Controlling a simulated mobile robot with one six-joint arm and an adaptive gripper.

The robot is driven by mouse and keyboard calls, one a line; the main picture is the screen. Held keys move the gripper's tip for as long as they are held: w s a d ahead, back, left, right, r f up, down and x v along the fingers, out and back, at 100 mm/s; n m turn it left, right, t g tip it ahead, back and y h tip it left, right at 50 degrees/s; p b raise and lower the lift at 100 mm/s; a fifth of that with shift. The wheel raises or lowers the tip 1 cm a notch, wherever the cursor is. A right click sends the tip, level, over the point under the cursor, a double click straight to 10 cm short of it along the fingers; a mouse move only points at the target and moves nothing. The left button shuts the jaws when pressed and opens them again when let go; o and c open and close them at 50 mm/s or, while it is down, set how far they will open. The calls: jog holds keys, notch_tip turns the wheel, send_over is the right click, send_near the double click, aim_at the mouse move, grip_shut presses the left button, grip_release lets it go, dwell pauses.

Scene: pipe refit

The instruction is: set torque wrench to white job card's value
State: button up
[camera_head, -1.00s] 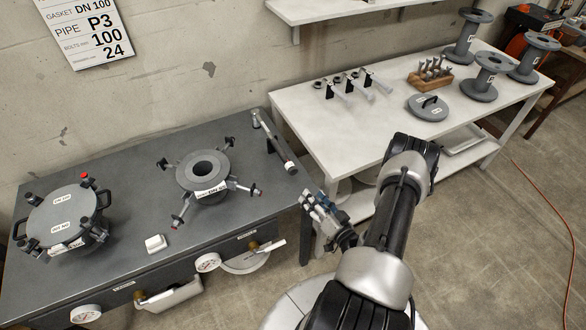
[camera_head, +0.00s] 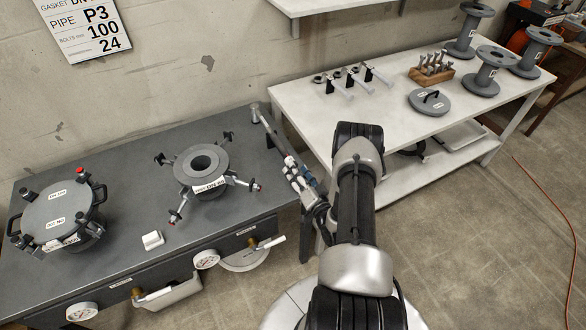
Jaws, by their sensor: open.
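The torque wrench (camera_head: 266,128) lies along the right end of the dark bench, a long dark bar with its head at the back; its front part is hidden behind my gripper. My gripper (camera_head: 292,165) is open, at or above the wrench's front end; I cannot tell whether it touches it. The white job card (camera_head: 86,28) hangs on the wall at upper left. It reads gasket DN, pipe P3, bolts 100, and 24 on its lowest line; its top is cut off.
On the dark bench (camera_head: 120,170) stand a flange with clamps (camera_head: 204,165), a lidded round vessel (camera_head: 58,212) and a small white block (camera_head: 152,240). Gauges and valves hang at the bench front. The white table (camera_head: 400,125) holds spools, a lid, a wooden tool block and several small tools.

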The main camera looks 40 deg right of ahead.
jog(key=shift+x, duration=1.7)
jog(key=shift+c, duration=0.6)
jog(key=c, duration=1)
